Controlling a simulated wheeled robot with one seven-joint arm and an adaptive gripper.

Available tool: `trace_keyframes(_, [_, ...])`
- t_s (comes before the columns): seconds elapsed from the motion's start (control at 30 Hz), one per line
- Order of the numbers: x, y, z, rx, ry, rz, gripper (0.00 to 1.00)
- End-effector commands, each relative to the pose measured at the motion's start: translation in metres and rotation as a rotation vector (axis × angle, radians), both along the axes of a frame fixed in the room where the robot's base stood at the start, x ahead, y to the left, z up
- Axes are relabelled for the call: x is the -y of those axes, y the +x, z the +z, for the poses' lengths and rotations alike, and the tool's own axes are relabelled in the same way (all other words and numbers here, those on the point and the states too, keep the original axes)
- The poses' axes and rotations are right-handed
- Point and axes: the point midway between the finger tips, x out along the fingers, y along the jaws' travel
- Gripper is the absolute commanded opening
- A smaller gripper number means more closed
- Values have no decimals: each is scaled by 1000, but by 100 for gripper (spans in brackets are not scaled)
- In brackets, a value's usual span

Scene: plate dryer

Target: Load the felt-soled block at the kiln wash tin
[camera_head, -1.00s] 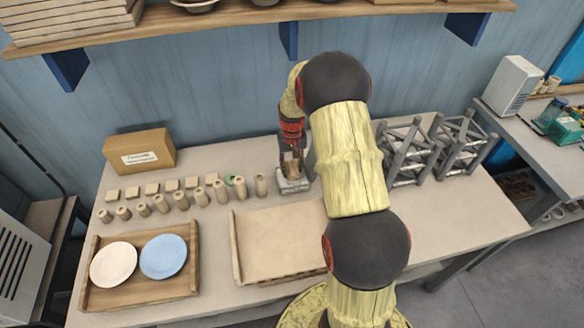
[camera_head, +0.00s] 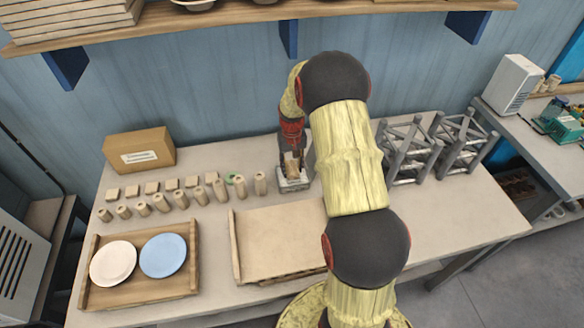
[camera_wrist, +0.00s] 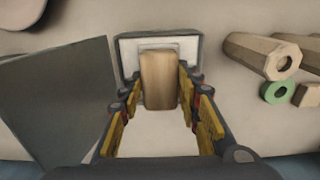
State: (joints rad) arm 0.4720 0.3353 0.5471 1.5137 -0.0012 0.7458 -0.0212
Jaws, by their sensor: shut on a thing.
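The block (camera_wrist: 160,80) is a light wooden piece with a long rectangular face, held between the two yellow-padded fingers of my gripper (camera_wrist: 160,108). My gripper (camera_head: 291,160) also shows in the head view, pointing down at the back middle of the table. The kiln wash tin (camera_head: 293,186) is a small, shallow pale grey tray directly under the block; its rim shows in the wrist view (camera_wrist: 128,58). The block's lower end is over or inside the tin. I cannot tell whether it touches the bottom. Its felt sole is hidden.
Left of the tin stand several wooden posts (camera_head: 239,188), a green ring (camera_head: 230,178) and flat square pieces. In front lie a wooden board (camera_head: 275,240) and a tray (camera_head: 140,288) with two plates. Grey metal racks (camera_head: 405,155) stand right. A dark grey panel (camera_wrist: 60,100) is close beside my gripper.

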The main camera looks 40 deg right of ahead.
Motion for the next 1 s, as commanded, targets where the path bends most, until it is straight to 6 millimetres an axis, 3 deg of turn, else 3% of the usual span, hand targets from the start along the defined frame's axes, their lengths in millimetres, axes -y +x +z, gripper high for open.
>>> trace_keyframes(0.23, [0, 0, 8, 1, 0, 0, 0])
trace_keyframes(1.0, [0, 0, 64, 1, 0, 0, 0])
